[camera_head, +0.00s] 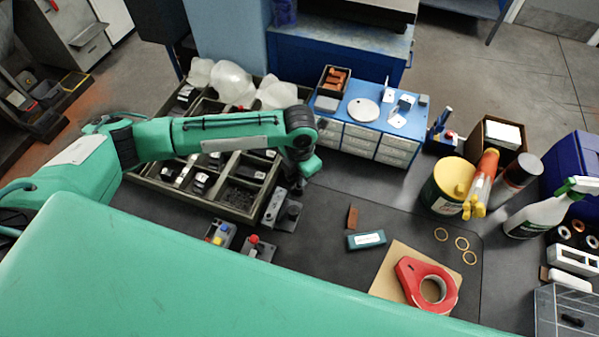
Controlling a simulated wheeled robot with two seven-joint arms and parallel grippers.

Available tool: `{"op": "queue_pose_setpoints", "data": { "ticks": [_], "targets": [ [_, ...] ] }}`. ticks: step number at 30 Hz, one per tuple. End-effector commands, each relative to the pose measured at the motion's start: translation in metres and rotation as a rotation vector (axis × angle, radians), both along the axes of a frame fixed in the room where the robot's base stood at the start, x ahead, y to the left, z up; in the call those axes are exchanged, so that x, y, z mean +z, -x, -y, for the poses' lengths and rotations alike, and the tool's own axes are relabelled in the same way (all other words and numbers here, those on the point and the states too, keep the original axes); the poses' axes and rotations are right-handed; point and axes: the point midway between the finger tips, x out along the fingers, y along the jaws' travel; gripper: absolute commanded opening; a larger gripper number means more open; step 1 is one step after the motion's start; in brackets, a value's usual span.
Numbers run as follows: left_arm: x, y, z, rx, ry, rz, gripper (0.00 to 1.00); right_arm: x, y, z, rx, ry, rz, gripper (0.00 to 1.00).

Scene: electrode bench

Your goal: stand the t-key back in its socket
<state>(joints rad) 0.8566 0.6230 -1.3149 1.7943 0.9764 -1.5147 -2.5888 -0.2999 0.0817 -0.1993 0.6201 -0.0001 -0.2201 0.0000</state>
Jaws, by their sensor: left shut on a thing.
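My left gripper (299,178) points down at the end of the green arm, near the right edge of the compartment tray. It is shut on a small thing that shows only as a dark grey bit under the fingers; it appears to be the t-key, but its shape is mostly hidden. Directly below is a grey block (273,208) with a dark plate (290,216) beside it, which looks like the socket. I cannot tell whether the held thing touches it. My right gripper is not in view.
The compartment tray (180,190) lies under my left arm. Small button boxes (220,232) stand in front. A blue drawer cabinet (365,120) is behind. A teal box (366,240), red tape dispenser (426,284), yellow-lidded tin (447,187) and spray bottle (540,217) stand to the right.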

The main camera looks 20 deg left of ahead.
Motion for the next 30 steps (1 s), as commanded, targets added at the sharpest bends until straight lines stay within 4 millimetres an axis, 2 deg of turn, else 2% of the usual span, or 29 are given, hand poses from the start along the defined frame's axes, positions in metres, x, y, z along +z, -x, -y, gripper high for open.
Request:
{"op": "queue_pose_setpoints", "data": {
  "ticks": [12,13,16,17,26,30],
  "targets": [
    [-0.004,0.000,0.000,0.000,0.000,0.000,0.00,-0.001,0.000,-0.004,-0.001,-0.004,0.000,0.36],
    [-0.004,0.000,0.000,0.000,0.000,0.000,0.22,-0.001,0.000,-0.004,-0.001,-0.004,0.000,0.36],
    [-0.004,0.000,0.000,0.000,0.000,0.000,0.41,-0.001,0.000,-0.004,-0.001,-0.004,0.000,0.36],
    [-0.004,0.000,0.000,0.000,0.000,0.000,0.43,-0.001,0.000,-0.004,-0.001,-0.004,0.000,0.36],
    [-0.002,0.000,0.000,0.000,0.000,0.000,0.43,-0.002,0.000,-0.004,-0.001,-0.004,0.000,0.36],
    [0.011,0.000,0.000,-0.001,0.002,0.001,0.43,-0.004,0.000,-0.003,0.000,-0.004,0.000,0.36]
  ]
}}
